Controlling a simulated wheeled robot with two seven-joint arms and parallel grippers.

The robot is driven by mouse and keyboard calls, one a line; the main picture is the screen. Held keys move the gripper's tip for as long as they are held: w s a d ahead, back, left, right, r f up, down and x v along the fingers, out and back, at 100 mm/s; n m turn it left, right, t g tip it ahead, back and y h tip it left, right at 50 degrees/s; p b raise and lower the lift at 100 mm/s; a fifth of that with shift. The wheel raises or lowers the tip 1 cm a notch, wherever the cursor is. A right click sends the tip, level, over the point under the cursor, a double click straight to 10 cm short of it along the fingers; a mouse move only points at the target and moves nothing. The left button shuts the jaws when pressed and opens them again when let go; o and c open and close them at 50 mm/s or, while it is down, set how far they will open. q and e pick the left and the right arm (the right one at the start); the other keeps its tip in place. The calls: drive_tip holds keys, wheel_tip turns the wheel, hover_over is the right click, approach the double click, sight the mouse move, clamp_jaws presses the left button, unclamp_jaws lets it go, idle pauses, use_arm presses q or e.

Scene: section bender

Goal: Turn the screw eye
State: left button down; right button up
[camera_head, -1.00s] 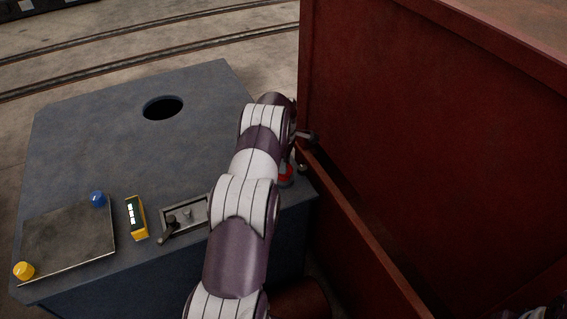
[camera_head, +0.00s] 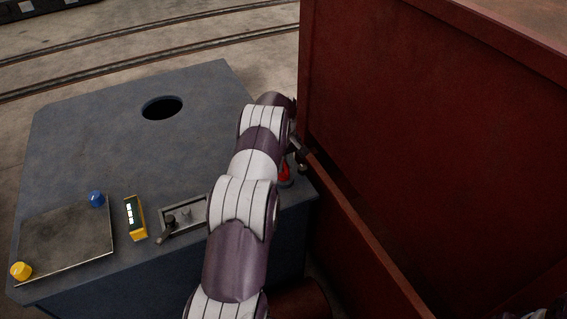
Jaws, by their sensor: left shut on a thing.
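My left arm reaches up the middle of the view and bends down at its far end, beside the red wall. My left gripper (camera_head: 298,153) shows only as a small dark and metallic part between the arm and the wall, over the right edge of the grey-blue cabinet top. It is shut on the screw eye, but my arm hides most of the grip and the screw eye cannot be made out. A small red part (camera_head: 285,174) shows just below the gripper, partly behind my arm.
The cabinet top (camera_head: 95,135) has a round dark hole (camera_head: 162,108), a metal plate (camera_head: 65,240) with blue and yellow knobs, a yellow display (camera_head: 135,218) and a lever in a recess (camera_head: 184,215). The tall red box (camera_head: 440,130) stands close on the right. The cabinet's far left is clear.

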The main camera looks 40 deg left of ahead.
sight(284, 161)
use_arm(q)
drive_tip(key=m, duration=0.6)
drive_tip(key=shift+m, duration=0.3)
drive_tip(key=m, duration=0.6)
idle(0.4)
drive_tip(key=c, duration=1.1)
unclamp_jaws()
drive_tip(key=shift+f, duration=0.1)
wheel_tip(284, 161, up, 13)
drive_tip(key=p, duration=1)
drive_tip(key=shift+f+p, duration=0.15)
drive_tip(key=shift+p, duration=0.2)
